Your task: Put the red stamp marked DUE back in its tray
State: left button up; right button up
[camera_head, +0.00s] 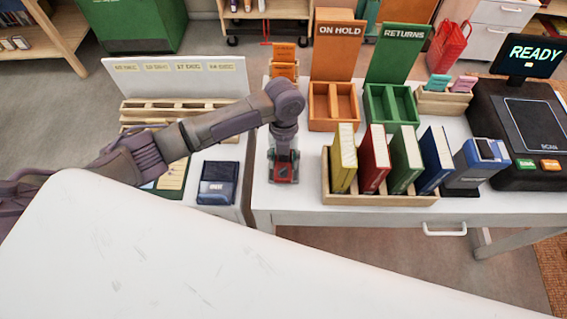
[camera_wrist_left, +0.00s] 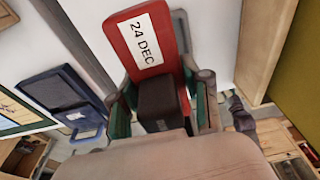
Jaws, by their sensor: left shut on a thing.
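A red stamp (camera_head: 285,172) is at the fingertips of my left gripper (camera_head: 284,158), over the left end of the white desk. In the left wrist view, the red stamp (camera_wrist_left: 145,45) carries a white label reading 24 DEC; no DUE mark is legible. A dark block on it sits between the fingers of my left gripper (camera_wrist_left: 163,108), which is shut on it. I cannot tell whether the stamp touches the desk. A wooden slotted tray (camera_head: 185,106) stands at the left, before a white board with date labels, partly behind my left arm. My right gripper is out of view.
A dark blue pad box (camera_head: 217,185) lies left of the gripper. A wooden rack of upright books (camera_head: 380,198) stands to the right. Orange ON HOLD (camera_head: 333,103) and green RETURNS (camera_head: 388,105) bins stand behind. A pale surface (camera_head: 180,255) fills the foreground.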

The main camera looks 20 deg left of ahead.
aim_at(284, 166)
pick_arm(q)
notch_tip(284, 166, down, 3)
jog(key=shift+r, duration=0.15)
jog(key=shift+f, duration=0.2)
jog(key=o, duration=0.9)
